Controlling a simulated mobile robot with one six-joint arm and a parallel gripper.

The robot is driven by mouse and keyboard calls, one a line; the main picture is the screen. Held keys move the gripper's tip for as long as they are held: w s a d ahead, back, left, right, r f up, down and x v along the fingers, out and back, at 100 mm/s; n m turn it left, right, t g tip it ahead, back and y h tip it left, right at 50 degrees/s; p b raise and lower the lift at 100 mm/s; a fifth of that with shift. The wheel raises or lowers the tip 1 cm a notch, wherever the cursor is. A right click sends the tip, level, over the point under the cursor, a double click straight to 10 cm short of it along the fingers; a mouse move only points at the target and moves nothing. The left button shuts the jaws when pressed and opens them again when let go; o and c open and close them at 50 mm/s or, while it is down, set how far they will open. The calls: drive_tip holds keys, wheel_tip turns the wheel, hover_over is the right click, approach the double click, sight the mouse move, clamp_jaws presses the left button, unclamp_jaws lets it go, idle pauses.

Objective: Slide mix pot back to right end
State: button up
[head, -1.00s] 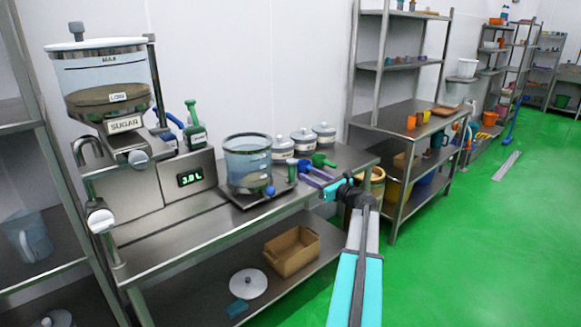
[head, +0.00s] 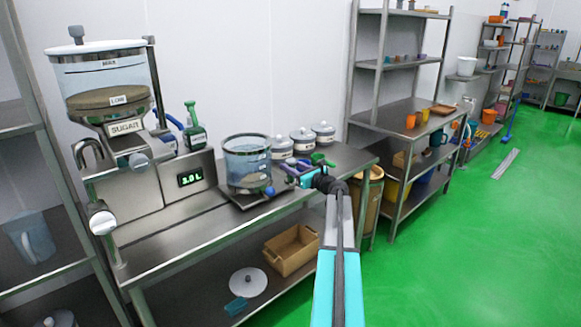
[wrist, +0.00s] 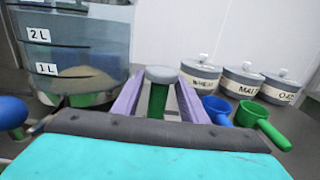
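The mix pot (head: 247,162) is a clear blue-tinted vessel with some pale contents. It stands upright on a dark plate (head: 240,200) on the steel bench, right of the 3.0 L display. In the wrist view the pot (wrist: 100,45) is close at the left, with 1 L and 2 L marks. My gripper (head: 287,170) is at the pot's right side. In the wrist view its purple fingers (wrist: 160,88) stand apart on both sides of a green post (wrist: 158,100) with a grey cap. Gaps show beside the post, and its base is hidden.
Three lidded jars (head: 303,140) stand behind my gripper, with blue and green scoops (wrist: 248,115) before them. The sugar hopper (head: 105,85) and tap (head: 95,180) are at the left. A blue knob (wrist: 12,112) sits in front of the pot. The bench front (head: 190,225) is clear.

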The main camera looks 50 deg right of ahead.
clamp_jaws()
idle(0.3)
drive_tip(key=d, duration=0.4)
drive_tip(key=shift+s+d+r, duration=0.1)
drive_tip(key=shift+d, duration=0.3)
unclamp_jaws()
